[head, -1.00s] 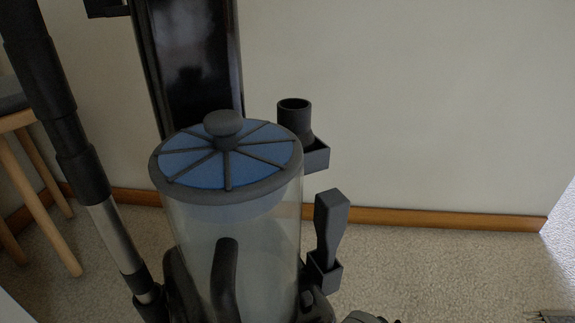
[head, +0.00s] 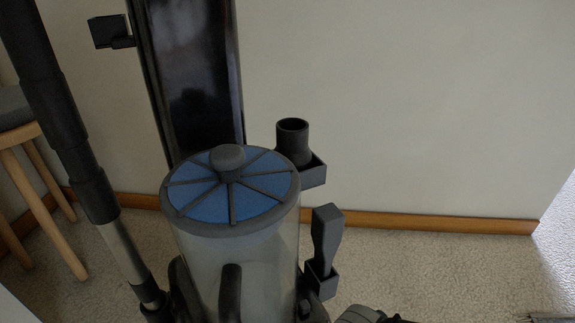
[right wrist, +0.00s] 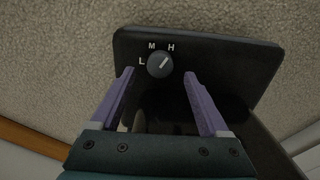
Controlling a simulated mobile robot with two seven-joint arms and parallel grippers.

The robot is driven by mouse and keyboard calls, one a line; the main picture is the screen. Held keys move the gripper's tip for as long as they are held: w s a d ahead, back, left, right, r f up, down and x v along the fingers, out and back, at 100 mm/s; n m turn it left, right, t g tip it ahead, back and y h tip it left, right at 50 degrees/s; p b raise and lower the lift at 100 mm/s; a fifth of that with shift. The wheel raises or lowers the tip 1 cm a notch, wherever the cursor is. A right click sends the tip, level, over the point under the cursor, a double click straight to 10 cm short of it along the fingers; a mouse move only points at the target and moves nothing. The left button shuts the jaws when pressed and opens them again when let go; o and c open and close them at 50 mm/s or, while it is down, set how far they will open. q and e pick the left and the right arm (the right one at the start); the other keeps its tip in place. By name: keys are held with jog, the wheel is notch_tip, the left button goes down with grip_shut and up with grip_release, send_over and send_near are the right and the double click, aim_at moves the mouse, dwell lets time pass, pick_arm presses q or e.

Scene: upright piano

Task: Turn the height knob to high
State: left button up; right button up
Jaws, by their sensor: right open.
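The height knob (right wrist: 160,64) is a small round dark knob on a black panel (right wrist: 215,55) in the right wrist view. The letters L, M and H stand around it. Its pale pointer line slants up and to the right, toward the H side. My right gripper (right wrist: 158,73) is open, with its two purple fingers to the left and right of the knob. Gaps show between the fingers and the knob. The vacuum cleaner's clear canister with a blue lid (head: 231,190) stands in the head view. The knob is not visible there. My left gripper is not in view.
A dark hose (head: 70,130) runs down the left of the cleaner. Attachments (head: 326,238) stick out at its right side. A wooden stool (head: 30,170) stands at the far left. A plain wall is behind, and the carpet at right is mostly clear.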

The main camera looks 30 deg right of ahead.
notch_tip(320, 180, up, 6)
jog(key=p, duration=0.4)
jog(key=shift+r+p, duration=0.15)
jog(key=shift+p, duration=0.25)
